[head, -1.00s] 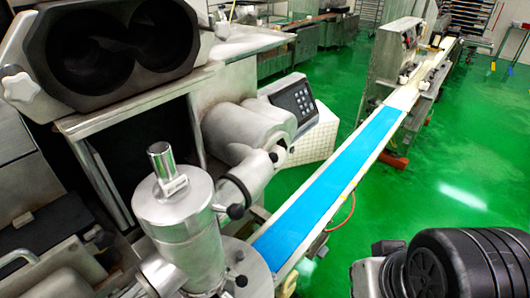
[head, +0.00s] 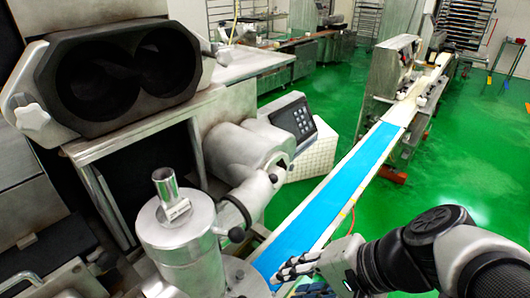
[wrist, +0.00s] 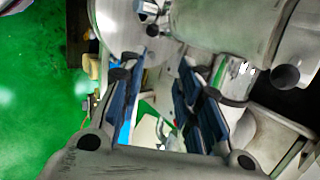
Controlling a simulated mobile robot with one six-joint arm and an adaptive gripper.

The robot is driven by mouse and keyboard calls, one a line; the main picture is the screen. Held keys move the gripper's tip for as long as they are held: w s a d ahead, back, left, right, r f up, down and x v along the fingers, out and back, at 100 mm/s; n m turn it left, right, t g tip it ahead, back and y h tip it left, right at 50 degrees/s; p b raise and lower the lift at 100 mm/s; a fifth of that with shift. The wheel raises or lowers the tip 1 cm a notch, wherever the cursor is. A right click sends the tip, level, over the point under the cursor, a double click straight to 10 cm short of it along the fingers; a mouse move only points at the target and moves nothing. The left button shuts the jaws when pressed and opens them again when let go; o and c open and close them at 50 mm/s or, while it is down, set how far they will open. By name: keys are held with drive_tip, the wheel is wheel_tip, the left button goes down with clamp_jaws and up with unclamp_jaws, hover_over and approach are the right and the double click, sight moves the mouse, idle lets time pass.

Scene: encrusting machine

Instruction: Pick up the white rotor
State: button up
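I cannot make out the white rotor for certain in either view. My gripper (head: 298,266) is at the lower middle of the head view, over the near end of the blue conveyor belt and right of the metal cylinder unit. In the wrist view my gripper (wrist: 162,95) has its two dark blue-padded fingers spread apart, with no object held between them. A pale flat surface (wrist: 148,130) shows beyond the gap; I cannot tell what it is.
The metal cylinder unit (head: 185,235) stands left of my gripper. The blue belt (head: 335,190) runs away to the back right. A steel housing with a dark twin cavity (head: 120,75) and a white star knob (head: 32,117) is upper left. Green floor (head: 460,160) is open at right.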

drive_tip(key=shift+o, duration=1.3)
drive_tip(key=w+r+m+t+y, duration=0.2)
drive_tip(key=w+r+m, duration=0.1)
drive_tip(key=w+m, duration=0.2)
drive_tip(key=shift+w+d+m+t+y+p, duration=0.15)
drive_tip(key=shift+w+m+t+y+p, duration=0.25)
drive_tip(key=shift+w, duration=0.65)
drive_tip(key=o, duration=0.6)
drive_tip(key=w+d+m+t, duration=0.1)
drive_tip(key=w+d+m, duration=0.1)
drive_tip(key=w+d+m+t, duration=0.2)
drive_tip(key=w+d, duration=0.1)
drive_tip(key=w+d+r+m+t+h, duration=0.1)
drive_tip(key=w+d+m+t, duration=0.1)
drive_tip(key=w+m, duration=0.1)
drive_tip(key=shift+w+d+r+p, duration=0.1)
drive_tip(key=shift+w+d+p, duration=0.05)
drive_tip(key=shift+d+p, duration=0.15)
drive_tip(key=shift+c, duration=0.2)
drive_tip(key=shift+w+r+t+p, duration=0.1)
drive_tip(key=shift+w+t+p, duration=0.1)
drive_tip(key=shift+t+p, duration=0.1)
drive_tip(key=x, duration=1.1)
drive_tip(key=f+x, duration=0.1)
drive_tip(key=x, duration=0.5)
drive_tip(key=shift+s+f+p, duration=0.1)
drive_tip(key=shift+s+p, duration=0.05)
drive_tip(key=shift+p, duration=0.2)
